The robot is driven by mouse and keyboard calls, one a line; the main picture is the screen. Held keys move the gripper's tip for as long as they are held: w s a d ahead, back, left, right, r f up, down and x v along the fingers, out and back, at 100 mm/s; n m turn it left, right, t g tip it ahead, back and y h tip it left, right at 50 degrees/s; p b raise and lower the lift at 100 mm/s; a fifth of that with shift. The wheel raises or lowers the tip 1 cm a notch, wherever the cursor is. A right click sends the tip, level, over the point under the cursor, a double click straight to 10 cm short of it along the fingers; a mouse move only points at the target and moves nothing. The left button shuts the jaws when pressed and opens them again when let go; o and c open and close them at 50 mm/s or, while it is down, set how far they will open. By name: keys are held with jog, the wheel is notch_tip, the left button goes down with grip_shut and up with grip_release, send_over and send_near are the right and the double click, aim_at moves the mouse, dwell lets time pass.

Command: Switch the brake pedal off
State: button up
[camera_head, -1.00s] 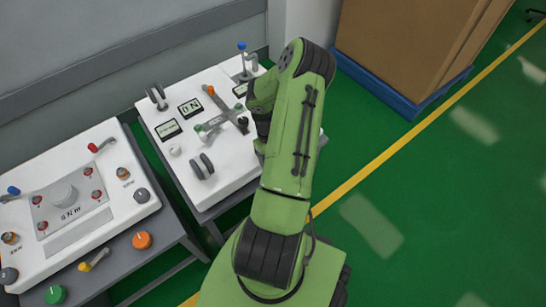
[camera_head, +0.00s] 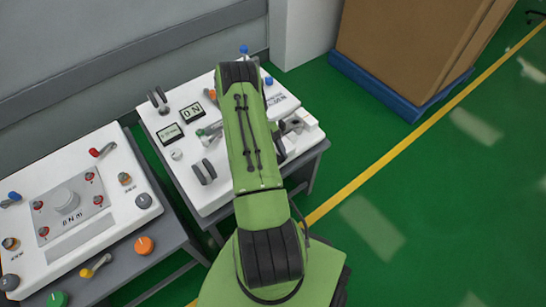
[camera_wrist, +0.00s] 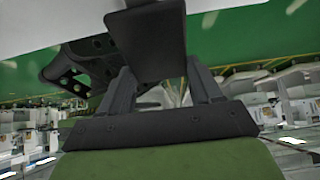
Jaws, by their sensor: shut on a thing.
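In the wrist view, a dark flat plate (camera_wrist: 150,40), which looks like the pedal, stands out from a white surface (camera_wrist: 60,20). The two fingers of my gripper (camera_wrist: 160,80) are at the plate's free end, one on each side, shut on it. The exact contact is partly hidden. In the head view, my green arm reaches over the right part of the white control panel (camera_head: 215,185) and hides my gripper and the plate.
A second white panel (camera_head: 105,215) with knobs and levers stands at the left. On the near panel are a dark paired lever (camera_head: 203,172), small displays (camera_head: 170,133) and a blue-topped lever (camera_head: 243,50). A box on a blue pallet (camera_head: 400,95) stands at the right; green floor (camera_head: 420,230) is clear.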

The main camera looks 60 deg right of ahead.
dwell(0.3)
jog(key=o, duration=1.5)
jog(key=p+v, duration=0.4)
jog(key=v, duration=1.1)
jog(key=shift+w+d+r, duration=0.1)
jog(key=shift+w+r, duration=0.05)
jog(key=shift+r, duration=0.2)
